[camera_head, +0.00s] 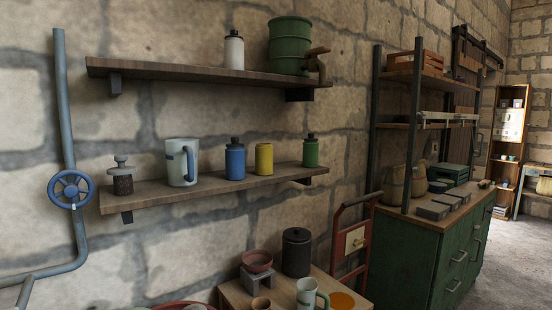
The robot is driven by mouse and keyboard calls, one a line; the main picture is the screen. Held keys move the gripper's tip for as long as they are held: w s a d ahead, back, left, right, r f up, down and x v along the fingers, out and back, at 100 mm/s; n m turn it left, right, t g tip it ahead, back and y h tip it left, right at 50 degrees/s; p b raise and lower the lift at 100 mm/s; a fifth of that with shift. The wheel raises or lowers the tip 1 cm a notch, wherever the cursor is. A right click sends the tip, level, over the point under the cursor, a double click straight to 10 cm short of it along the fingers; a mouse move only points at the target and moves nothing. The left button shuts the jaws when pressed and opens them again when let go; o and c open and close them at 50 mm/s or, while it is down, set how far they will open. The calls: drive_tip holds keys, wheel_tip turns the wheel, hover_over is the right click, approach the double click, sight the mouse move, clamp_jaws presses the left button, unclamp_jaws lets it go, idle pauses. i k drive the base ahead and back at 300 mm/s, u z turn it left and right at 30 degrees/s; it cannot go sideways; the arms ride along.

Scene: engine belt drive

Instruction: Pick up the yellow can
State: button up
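The yellow can (264,159) stands upright on the lower wooden wall shelf (212,188). A blue bottle (235,160) with a dark cap stands close to its left, and a green bottle (310,151) with a dark cap stands further to its right with a gap between. Nothing stands in front of the can in this view. My gripper does not show in the head view.
A pale mug (182,162) and a dark jar-like object (122,176) stand on the left of that shelf. The upper shelf (205,73) above holds a white bottle (234,50) and a green barrel (290,46). Below is a small table (237,295) with pots.

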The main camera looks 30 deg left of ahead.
sight(263, 152)
drive_tip(key=u, duration=0.3)
drive_tip(key=i, duration=0.95)
drive_tip(key=u, duration=0.8)
